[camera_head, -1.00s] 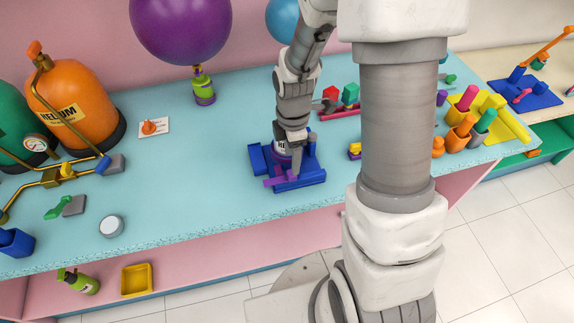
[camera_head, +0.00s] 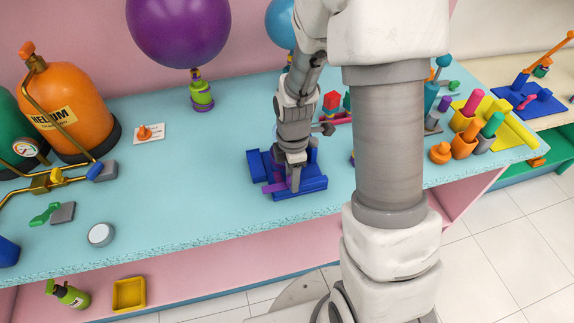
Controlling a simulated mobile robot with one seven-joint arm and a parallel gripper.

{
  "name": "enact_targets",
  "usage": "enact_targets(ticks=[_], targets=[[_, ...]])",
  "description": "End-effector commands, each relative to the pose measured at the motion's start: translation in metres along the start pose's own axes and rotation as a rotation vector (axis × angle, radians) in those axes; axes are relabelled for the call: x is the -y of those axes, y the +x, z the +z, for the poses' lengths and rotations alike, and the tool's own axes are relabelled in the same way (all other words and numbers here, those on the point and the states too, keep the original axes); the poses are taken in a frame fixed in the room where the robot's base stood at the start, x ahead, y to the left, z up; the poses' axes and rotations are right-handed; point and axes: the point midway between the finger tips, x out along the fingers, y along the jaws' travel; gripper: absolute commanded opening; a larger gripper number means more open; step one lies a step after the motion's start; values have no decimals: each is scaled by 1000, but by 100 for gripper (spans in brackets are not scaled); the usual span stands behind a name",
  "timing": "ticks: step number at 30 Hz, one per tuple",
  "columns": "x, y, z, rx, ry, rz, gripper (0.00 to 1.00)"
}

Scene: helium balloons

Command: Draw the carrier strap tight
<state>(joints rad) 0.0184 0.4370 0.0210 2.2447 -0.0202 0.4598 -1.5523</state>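The blue carrier (camera_head: 312,184) sits on the turquoise counter, partly hidden by my arm. A purple strap piece (camera_head: 272,187) shows at its front left, beside my fingertips. My gripper (camera_head: 294,184) points down over the middle of the carrier, at or very near the strap. It is too small and too edge-on to tell whether its fingers are open or shut on the strap. What stands inside the carrier is mostly hidden behind my wrist.
A purple balloon (camera_head: 178,30) on a green-purple weight (camera_head: 202,95) and a blue balloon (camera_head: 281,22) stand behind. An orange helium tank (camera_head: 72,110) is at the left. A yellow tray (camera_head: 508,132) of coloured pegs is at the right.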

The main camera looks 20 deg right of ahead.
Motion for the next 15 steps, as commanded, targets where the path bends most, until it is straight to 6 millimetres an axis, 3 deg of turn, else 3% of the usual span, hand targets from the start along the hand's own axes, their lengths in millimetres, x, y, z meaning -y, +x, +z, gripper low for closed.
enact_targets(ticks=[1,7,15], targets=[[0,0,0,0,0,0,36],[0,0,0,0,0,0,0],[0,0,0,0,0,0,0]])
